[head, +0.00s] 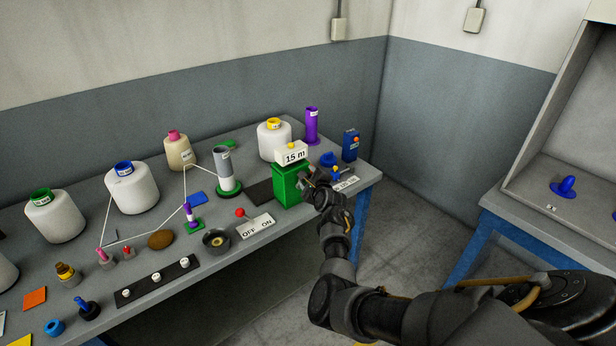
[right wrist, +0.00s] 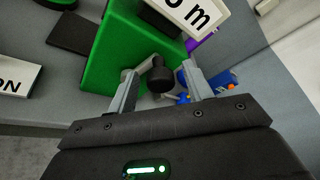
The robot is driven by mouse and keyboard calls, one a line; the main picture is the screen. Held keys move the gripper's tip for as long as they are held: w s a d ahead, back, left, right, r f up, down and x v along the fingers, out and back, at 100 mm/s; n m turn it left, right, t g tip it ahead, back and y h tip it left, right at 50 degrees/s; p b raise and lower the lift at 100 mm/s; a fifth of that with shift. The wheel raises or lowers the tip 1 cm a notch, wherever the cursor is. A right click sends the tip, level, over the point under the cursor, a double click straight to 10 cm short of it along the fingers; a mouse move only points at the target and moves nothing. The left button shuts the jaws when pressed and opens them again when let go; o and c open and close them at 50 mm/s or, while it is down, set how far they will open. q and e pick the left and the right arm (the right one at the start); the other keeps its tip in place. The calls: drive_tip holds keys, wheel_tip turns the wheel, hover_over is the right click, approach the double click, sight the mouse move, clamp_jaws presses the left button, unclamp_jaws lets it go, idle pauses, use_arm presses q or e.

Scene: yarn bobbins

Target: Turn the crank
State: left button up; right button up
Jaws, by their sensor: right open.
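The crank is on a green box (head: 287,187) near the right end of the table. The box carries a white "15 m" sign (head: 294,157). In the right wrist view the crank's black knob (right wrist: 161,76) sits between the two fingertips of my right gripper (right wrist: 160,84), beside the green box (right wrist: 113,55). The jaws are open, with a finger on either side of the knob. In the head view my right gripper (head: 314,183) is at the box's right side and hides most of the crank. My left gripper is not in view.
An OFF/ON plate (head: 257,226) with a red-knobbed lever (head: 240,212) lies left of the box. A purple bobbin (head: 312,125) and a blue box (head: 350,145) stand behind. Yarn cones fill the table's left. The table's right edge is close to my gripper.

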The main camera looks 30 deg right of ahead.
drive_tip(key=p+v, duration=0.9)
drive_tip(key=v, duration=0.1)
drive_tip(key=shift+s, duration=0.2)
idle(0.9)
